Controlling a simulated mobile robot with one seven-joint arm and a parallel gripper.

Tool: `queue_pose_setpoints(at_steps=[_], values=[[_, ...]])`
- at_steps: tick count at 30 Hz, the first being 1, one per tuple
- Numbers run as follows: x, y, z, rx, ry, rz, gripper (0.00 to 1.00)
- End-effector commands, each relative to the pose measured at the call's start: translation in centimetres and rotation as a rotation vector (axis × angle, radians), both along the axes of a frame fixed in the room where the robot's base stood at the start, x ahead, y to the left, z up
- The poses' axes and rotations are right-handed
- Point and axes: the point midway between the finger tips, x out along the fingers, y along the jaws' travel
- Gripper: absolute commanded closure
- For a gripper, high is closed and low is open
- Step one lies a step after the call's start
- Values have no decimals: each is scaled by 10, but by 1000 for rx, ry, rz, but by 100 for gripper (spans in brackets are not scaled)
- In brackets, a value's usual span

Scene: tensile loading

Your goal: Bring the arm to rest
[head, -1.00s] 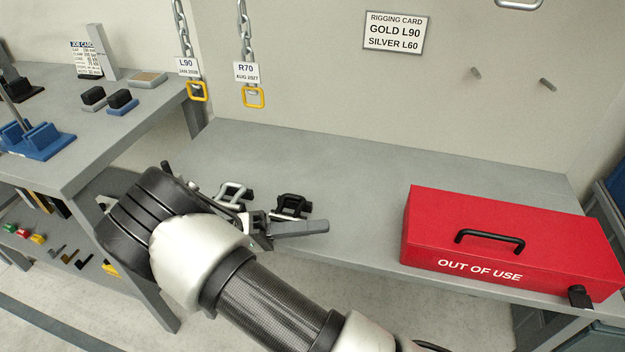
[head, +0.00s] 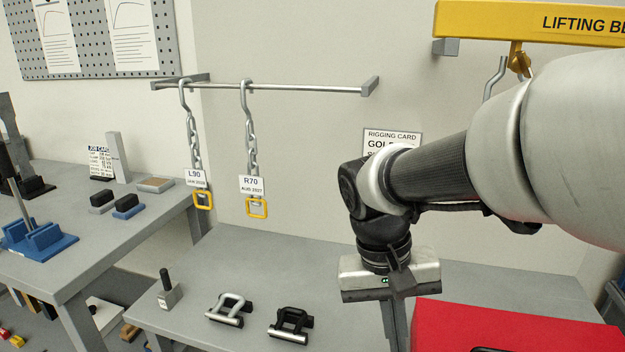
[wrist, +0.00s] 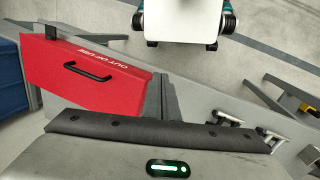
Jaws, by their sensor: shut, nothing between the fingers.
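My gripper (head: 393,325) hangs pointing down over the bench, between the shackles and the red box. Its fingers are together and hold nothing. In the wrist view the shut fingers (wrist: 160,97) show in front of the red box (wrist: 85,75). My arm reaches in from the right of the head view, bends at the wrist and stands clear above the bench (head: 240,262). The fingertips are partly cut from easy view by the red box's edge in the head view.
A silver shackle (head: 230,308) and a black shackle (head: 290,325) lie on the bench, left of my gripper. A small block with a black post (head: 168,290) stands further left. Chains L90 (head: 195,150) and R70 (head: 251,150) hang from a rail. A yellow lifting beam (head: 490,22) is above.

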Motion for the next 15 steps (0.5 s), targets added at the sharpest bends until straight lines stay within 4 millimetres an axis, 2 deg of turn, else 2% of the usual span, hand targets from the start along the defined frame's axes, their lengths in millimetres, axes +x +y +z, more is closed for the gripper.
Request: queue_pose_setpoints(at_steps=[1,6,15], values=[[-8,-4,11,53,-65,10,100],[-24,-8,32,154,-248,74,100],[-42,-13,54,187,-490,151,100]])
